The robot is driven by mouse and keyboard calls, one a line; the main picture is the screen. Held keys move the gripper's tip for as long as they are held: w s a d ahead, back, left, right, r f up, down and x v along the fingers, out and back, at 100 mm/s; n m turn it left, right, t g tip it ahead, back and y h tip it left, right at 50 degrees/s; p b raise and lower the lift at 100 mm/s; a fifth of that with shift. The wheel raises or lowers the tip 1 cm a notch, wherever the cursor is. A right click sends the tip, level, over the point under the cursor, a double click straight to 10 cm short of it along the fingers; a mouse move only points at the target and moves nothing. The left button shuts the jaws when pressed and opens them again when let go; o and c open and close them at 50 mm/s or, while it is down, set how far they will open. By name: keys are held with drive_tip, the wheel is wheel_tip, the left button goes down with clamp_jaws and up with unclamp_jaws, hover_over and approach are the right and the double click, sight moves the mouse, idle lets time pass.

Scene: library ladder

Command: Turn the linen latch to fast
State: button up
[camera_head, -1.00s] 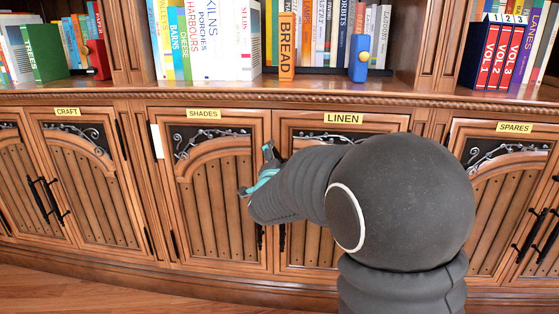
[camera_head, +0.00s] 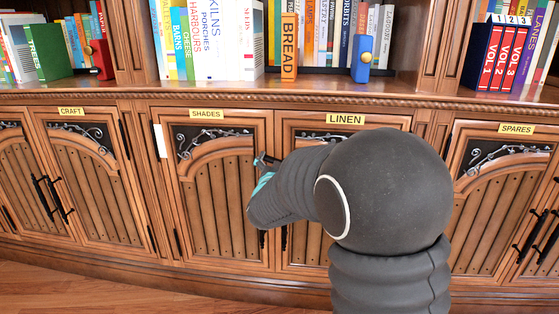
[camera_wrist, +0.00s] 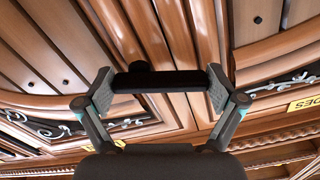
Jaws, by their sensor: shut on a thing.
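The linen cabinet door (camera_head: 306,133) carries a yellow LINEN label (camera_head: 345,119) and is closed. The linen latch shows in the wrist view as a dark bar (camera_wrist: 160,79) lying crosswise in front of the wood frames between two doors. A small dark knob sticks out near its left end. My gripper (camera_wrist: 160,88) has one finger pad at each end of the bar and is shut on it. In the head view my gripper (camera_head: 262,176) is at the seam between the SHADES and LINEN doors. My arm hides much of the linen door, and the latch is hard to make out there.
The closed SHADES door (camera_head: 215,190) is left of my gripper, with a yellow label (camera_head: 206,114) above it. A shelf edge (camera_head: 240,92) runs above the doors, with books and a blue bookend (camera_head: 361,58). The SPARES door (camera_head: 500,190) is on the right.

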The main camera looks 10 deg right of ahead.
drive_tip(key=shift+a+f+n+p, duration=0.1)
drive_tip(key=shift+f+n+p, duration=0.1)
drive_tip(key=shift+n, duration=0.75)
drive_tip(key=shift+f+n+p, duration=0.1)
drive_tip(key=shift+n+p, duration=0.1)
drive_tip(key=shift+n, duration=0.75)
drive_tip(key=o, duration=0.8)
drive_tip(key=v, duration=1.2)
